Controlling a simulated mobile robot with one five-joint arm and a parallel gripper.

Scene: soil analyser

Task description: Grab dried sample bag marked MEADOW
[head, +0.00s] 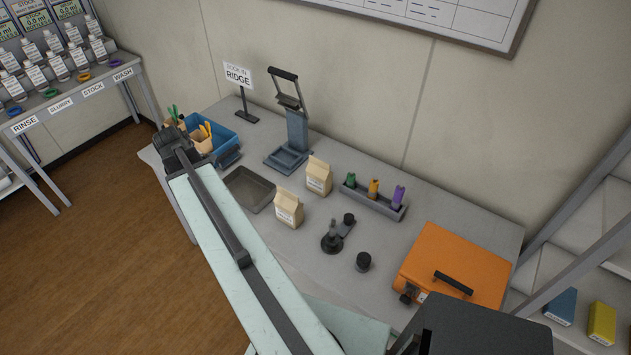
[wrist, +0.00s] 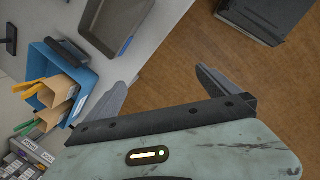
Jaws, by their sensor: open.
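Two small tan paper bags stand upright on the grey table in the head view: one bag (head: 318,176) further back and one bag (head: 288,209) nearer the front. Both have pale labels too small to read, so I cannot tell which says MEADOW. My gripper (wrist: 160,88) is open and empty in the wrist view, its fingers wide apart near the table edge and above the floor. Neither standing bag shows clearly in the wrist view. In the head view my arm reaches to the table's left end, and my fingertips cannot be made out.
A blue bin (head: 222,136) holds paper bags with orange and green tops; the bin also shows in the wrist view (wrist: 88,75). A grey tray (head: 250,188), a press (head: 290,130), a tube rack (head: 372,203) and an orange case (head: 455,265) occupy the table.

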